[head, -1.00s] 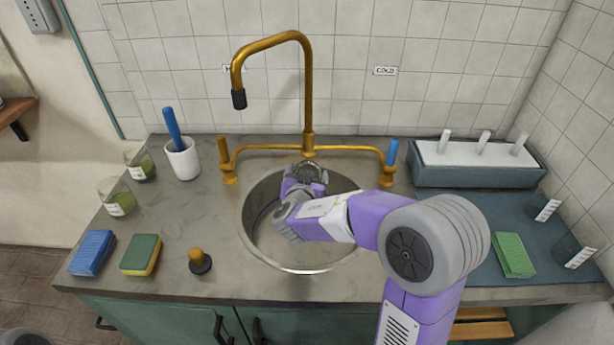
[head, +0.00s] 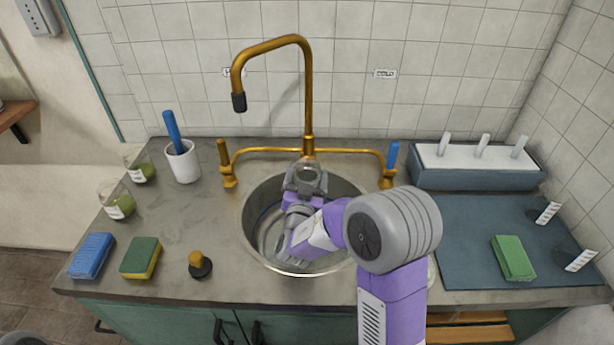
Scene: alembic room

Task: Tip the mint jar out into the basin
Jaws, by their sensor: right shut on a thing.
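The round metal basin (head: 345,187) is sunk in the counter under the brass tap. My right gripper (head: 307,181) is over the back part of the basin, below the tap. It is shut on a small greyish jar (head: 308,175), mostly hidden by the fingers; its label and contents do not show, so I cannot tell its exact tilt. My left gripper is out of view.
A white cup (head: 183,162) with a blue-handled tool, blue (head: 92,255) and green-yellow (head: 141,258) sponges and a plug (head: 200,265) are left. A blue mat (head: 460,240) with a green sponge (head: 513,258) and labelled jars is right. The brass tap (head: 308,100) rises behind.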

